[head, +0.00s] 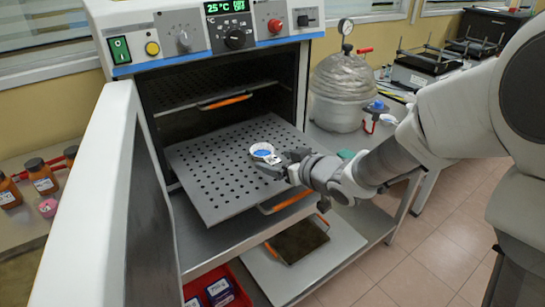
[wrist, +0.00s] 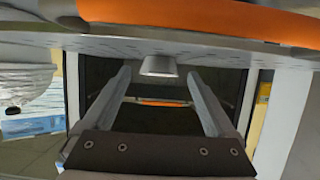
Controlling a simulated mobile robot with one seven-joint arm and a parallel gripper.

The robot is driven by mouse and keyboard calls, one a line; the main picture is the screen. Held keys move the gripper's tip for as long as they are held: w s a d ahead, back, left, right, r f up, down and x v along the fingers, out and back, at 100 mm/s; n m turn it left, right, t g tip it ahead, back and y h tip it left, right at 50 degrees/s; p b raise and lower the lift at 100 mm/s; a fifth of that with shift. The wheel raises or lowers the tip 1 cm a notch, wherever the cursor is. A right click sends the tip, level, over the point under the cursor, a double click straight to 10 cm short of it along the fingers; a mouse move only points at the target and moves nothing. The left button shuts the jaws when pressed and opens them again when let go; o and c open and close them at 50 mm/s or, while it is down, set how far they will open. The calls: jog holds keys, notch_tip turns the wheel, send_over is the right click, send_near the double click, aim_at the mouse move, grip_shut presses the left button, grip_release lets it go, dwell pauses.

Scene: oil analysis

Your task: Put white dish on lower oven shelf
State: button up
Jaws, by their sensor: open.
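The white dish (head: 264,150), with blue in its middle, is at the right part of the pulled-out lower oven shelf (head: 212,165), a perforated metal plate. My gripper (head: 277,160) is just right of the dish, low over the shelf. In the wrist view, which looks upside down, the dish (wrist: 158,66) rests against the shelf surface (wrist: 225,52). There my gripper (wrist: 160,82) is open, its two fingers apart on either side of the dish, with gaps on both sides. The dish's far side is hidden in that view.
The oven door (head: 62,205) stands open at left. The upper shelf (head: 185,88) is inside the oven. An orange handle (head: 285,202) is on the lower shelf's front edge. A glass vessel (head: 343,90) stands at right. Most of the lower shelf is clear.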

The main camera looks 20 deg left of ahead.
jog(key=p+v, duration=0.2)
jog(key=v, duration=0.7)
jog(key=shift+s+d+r, duration=0.1)
jog(key=shift+r, duration=0.05)
jog(key=s+d+r+m+t+h, duration=0.1)
jog(key=d+r+m+h, duration=0.3)
jog(key=d, duration=0.5)
jog(key=d+r+m+t+h, duration=0.1)
jog(key=d+r+m+h, duration=0.1)
jog(key=d+h, duration=0.55)
jog(key=s+d+m+g, duration=0.2)
jog(key=s, duration=0.7)
jog(key=s+d+m+g+y, duration=0.1)
jog(key=s+d+m+g, duration=0.1)
jog(key=s, duration=0.7)
jog(key=shift+d+r+g, duration=0.35)
jog(key=shift+d+g, duration=0.05)
jog(key=shift+g, duration=0.2)
notch_tip(320, 180, up, 10)
jog(key=p, duration=1)
jog(key=shift+p, duration=0.3)
